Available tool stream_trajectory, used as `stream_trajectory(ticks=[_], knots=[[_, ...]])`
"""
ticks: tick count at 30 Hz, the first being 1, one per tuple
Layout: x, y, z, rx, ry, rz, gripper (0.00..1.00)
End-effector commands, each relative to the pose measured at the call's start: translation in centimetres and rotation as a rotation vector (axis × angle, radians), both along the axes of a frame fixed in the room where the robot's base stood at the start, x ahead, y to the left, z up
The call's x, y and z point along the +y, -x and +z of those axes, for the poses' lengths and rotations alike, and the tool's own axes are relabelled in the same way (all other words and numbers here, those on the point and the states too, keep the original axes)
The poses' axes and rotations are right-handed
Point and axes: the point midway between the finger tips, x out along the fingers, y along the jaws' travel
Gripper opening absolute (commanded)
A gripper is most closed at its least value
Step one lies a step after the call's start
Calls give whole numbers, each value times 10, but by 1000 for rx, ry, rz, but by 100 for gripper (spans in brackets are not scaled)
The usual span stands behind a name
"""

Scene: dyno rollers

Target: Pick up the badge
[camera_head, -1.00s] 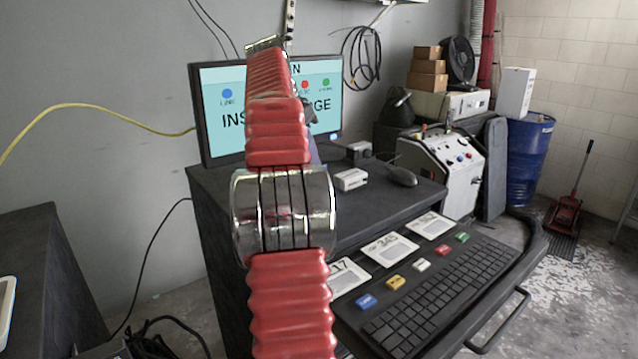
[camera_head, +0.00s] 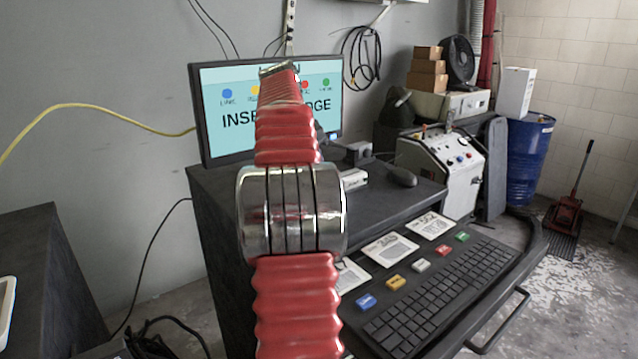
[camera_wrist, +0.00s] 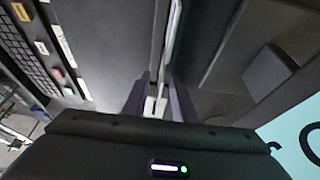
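I cannot single out the badge with certainty. Three white printed cards lie in a row on the sloping console panel: the near one (camera_head: 352,277) is partly hidden by my arm, then a middle one (camera_head: 390,250) and a far one (camera_head: 428,226). In the head view my gripper is hidden behind my red arm. In the wrist view my gripper (camera_wrist: 157,104) points at the dark desk, its dark fingers close to each other. A thin pale strip (camera_wrist: 172,45) runs up from between them. I cannot tell if they hold it.
The monitor (camera_head: 214,140) reads "INSERT ... DGE", partly covered by my arm. A white box (camera_head: 355,179), a mouse (camera_head: 402,176) and a small dark box (camera_head: 358,150) sit on the desk. A keyboard (camera_head: 425,305) and coloured buttons lie on the front panel.

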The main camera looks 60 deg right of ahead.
Motion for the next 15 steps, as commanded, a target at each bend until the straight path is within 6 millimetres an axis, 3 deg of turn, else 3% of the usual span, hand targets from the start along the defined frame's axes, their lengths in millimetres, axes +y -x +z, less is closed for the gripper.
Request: stream_trajectory(ticks=[15], knots=[[-3, 1, -7, -1, 0, 0, 25]])
